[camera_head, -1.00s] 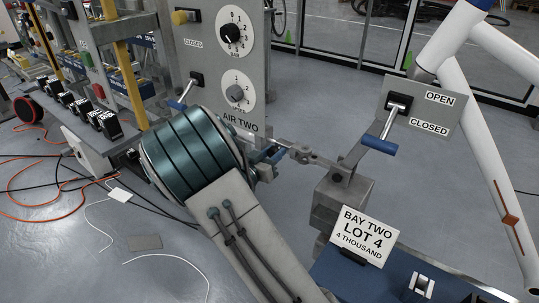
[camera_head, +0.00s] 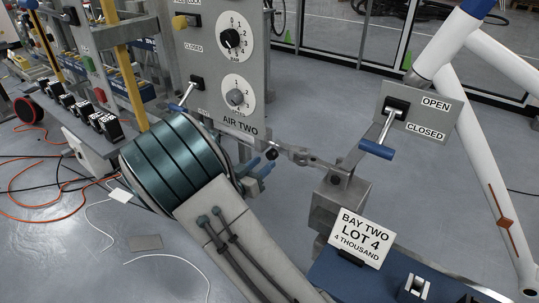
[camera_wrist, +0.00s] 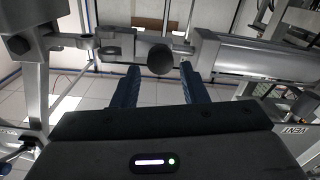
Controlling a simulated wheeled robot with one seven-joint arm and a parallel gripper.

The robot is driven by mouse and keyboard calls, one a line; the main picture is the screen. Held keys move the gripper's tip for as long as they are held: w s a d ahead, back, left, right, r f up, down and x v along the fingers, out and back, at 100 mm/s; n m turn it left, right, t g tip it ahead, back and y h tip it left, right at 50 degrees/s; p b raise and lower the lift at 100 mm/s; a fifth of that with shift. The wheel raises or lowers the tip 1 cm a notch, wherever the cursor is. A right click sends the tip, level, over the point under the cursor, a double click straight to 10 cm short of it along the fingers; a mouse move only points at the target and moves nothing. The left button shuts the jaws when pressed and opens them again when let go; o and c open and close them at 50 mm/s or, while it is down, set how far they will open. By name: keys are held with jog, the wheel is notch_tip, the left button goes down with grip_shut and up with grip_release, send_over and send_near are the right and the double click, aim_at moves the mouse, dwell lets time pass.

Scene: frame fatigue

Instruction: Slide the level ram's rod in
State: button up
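The level ram's grey cylinder (camera_wrist: 255,60) lies across the right of the wrist view. Its thinner rod (camera_wrist: 180,47) runs left to a clevis joint on a bracket. A dark round knob (camera_wrist: 160,59) sits on the rod side. In the head view the knob (camera_head: 271,153) and rod linkage (camera_head: 302,157) show right of my wrist; most of the cylinder is hidden there. My gripper (camera_wrist: 159,72) is open, its two blue fingers apart, with the knob ahead between them in the picture. I cannot tell whether they touch it. The fingers also show in the head view (camera_head: 262,170).
A panel with dials (camera_head: 235,65) stands behind my wrist. A blue-handled lever (camera_head: 377,149) on an OPEN/CLOSED plate (camera_head: 428,112) is at the right. A BAY TWO LOT 4 sign (camera_head: 360,238) stands on a blue surface in front. Cables lie on the floor at left.

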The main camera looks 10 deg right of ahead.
jog(key=p+v, duration=0.1)
jog(key=v, duration=0.7)
jog(key=shift+s, duration=0.2)
jog(key=shift+a, duration=0.15)
